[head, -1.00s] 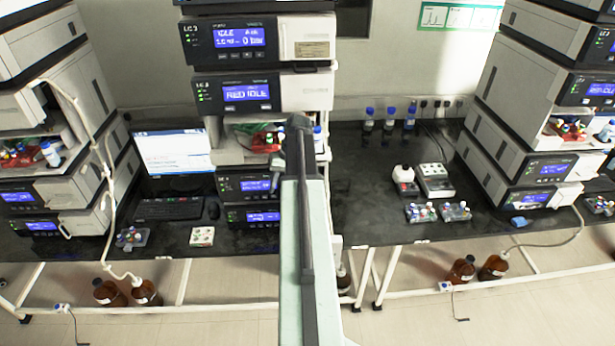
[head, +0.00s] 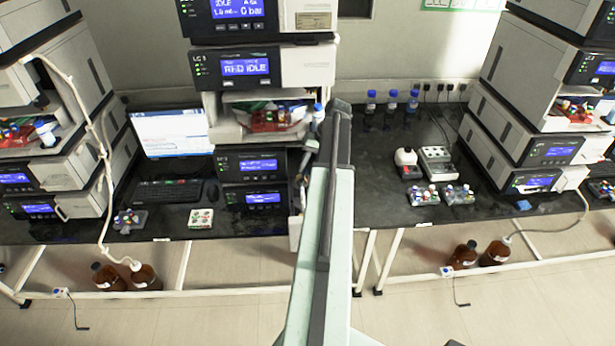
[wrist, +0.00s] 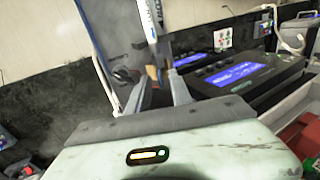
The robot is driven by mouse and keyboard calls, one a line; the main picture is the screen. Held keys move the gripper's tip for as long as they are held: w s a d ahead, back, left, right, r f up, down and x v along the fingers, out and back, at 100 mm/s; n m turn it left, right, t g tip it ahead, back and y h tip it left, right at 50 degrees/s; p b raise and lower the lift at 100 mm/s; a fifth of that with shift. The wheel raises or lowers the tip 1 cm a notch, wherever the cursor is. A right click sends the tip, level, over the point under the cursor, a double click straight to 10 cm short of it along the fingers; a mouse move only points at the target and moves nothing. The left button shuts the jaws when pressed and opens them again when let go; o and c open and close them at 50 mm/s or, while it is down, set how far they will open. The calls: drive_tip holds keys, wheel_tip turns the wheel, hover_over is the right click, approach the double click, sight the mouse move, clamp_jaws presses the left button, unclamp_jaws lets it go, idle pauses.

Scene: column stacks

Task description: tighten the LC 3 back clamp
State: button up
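The LC 3 stack (head: 245,68) stands in the middle of the head view, its screens lit blue. I cannot make out the back clamp in the head view, where my arm covers part of the stack's right side. In the wrist view, a slim pale rod with markings (wrist: 150,18) stands upright just beyond my gripper (wrist: 160,76). My two grey fingers are apart, with a small brownish part (wrist: 153,73) seen in the gap. I cannot tell whether they touch it, or whether it is the clamp. The stack's lower modules (wrist: 240,74) lie to the right of the fingers.
A monitor (head: 172,133) and keyboard (head: 168,191) stand left of the stack. Blue-capped bottles (head: 391,102) and vial racks (head: 424,196) are on the right bench. Other stacks stand at left and right. Brown bottles (head: 463,255) are on the floor. Bench between has free room.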

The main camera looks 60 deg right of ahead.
drive_tip(key=shift+w+f, duration=0.1)
drive_tip(key=shift+f, duration=0.3)
drive_tip(key=shift+r, duration=0.1)
clamp_jaws()
idle(1.0)
